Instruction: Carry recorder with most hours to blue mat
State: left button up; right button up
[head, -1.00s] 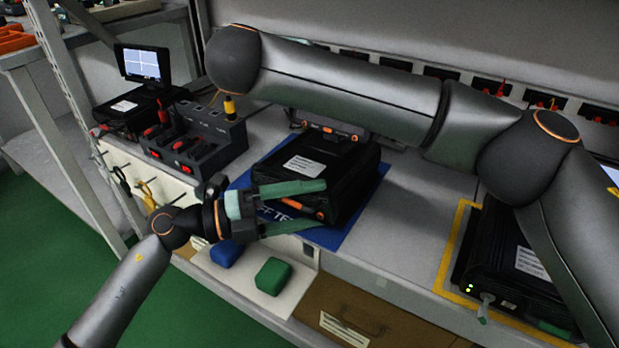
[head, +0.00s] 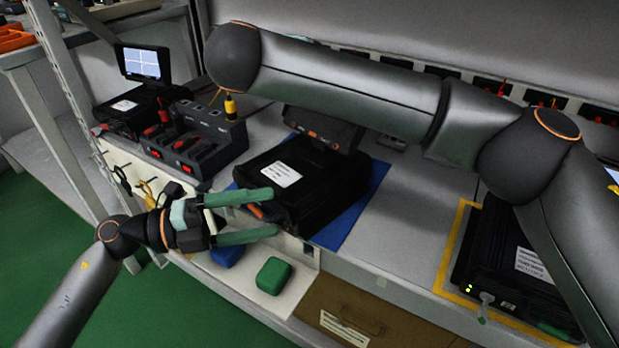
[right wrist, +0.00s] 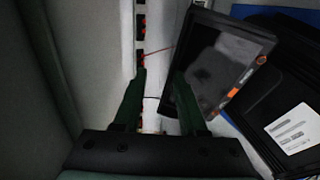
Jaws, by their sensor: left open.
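A black recorder (head: 315,187) with a white label and a raised dark screen sits on the blue mat (head: 362,205), reaching past the mat's front-left side. My left gripper (head: 274,214) is open at its front-left corner, green fingers apart around an orange-marked part; I cannot tell whether they touch it. The recorder's screen (right wrist: 222,70) and label show in the right wrist view. My right gripper (right wrist: 160,75) is open and empty there, its right finger close to the screen. In the head view the right gripper is hidden. Hours readings are not legible.
Another recorder (head: 520,255) with green lights stands inside a yellow outline at right. One with a lit screen (head: 141,62) stands back left, beside a dark battery dock (head: 196,142). Green (head: 273,276) and blue (head: 227,255) blocks lie below the front edge. My right arm spans the back.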

jog(key=shift+r, duration=0.15)
jog(key=o, duration=0.8)
jog(key=shift+o, duration=0.2)
jog(key=v, duration=1.2)
jog(key=shift+d, duration=0.1)
